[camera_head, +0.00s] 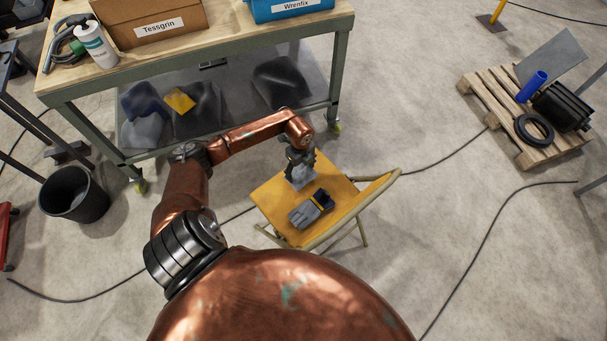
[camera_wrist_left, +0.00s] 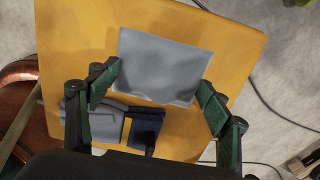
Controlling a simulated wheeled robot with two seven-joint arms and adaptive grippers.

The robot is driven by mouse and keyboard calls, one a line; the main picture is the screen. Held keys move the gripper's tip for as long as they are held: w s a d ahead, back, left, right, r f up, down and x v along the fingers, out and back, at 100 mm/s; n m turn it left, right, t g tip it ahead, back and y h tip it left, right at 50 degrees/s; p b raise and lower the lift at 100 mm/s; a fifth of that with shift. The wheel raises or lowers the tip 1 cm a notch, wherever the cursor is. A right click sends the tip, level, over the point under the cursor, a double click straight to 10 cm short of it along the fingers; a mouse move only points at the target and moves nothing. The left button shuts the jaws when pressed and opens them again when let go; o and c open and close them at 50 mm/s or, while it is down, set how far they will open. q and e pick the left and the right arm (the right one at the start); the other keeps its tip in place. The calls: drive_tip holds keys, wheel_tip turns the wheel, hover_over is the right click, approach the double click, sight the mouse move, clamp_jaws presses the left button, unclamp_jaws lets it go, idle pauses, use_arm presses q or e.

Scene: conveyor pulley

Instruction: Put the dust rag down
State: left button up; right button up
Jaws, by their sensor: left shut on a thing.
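The dust rag is a flat light grey cloth (camera_head: 300,180). It shows in the left wrist view (camera_wrist_left: 165,65) over the yellow chair seat (camera_wrist_left: 235,50), between the fingers. My left gripper (camera_head: 299,170) is low over the back part of the yellow chair (camera_head: 268,195) and is shut on the rag. In the left wrist view its green fingers (camera_wrist_left: 158,92) meet the rag's two side edges. I cannot tell whether the rag touches the seat. My right gripper is not in view.
Grey work gloves (camera_head: 311,208) lie on the seat in front of the rag. A workbench (camera_head: 225,50) with a Tessgrin box (camera_head: 150,20) and a blue Wrenfix bin (camera_head: 290,8) stands behind. A black bucket (camera_head: 75,195) is left, a loaded pallet (camera_head: 490,100) right. Cables cross the floor.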

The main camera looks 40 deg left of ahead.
sight(302, 174)
use_arm(q)
drive_tip(key=shift+w+d+f, duration=0.1)
drive_tip(key=shift+w+f, duration=0.2)
drive_tip(key=shift+f, duration=0.05)
drive_tip(key=shift+f+b, duration=0.65)
drive_tip(key=shift+f, duration=0.9)
drive_tip(key=shift+f, duration=0.15)
drive_tip(key=o, duration=1)
wheel_tip(302, 174, up, 12)
drive_tip(key=p, duration=0.3)
drive_tip(key=shift+r, duration=0.2)
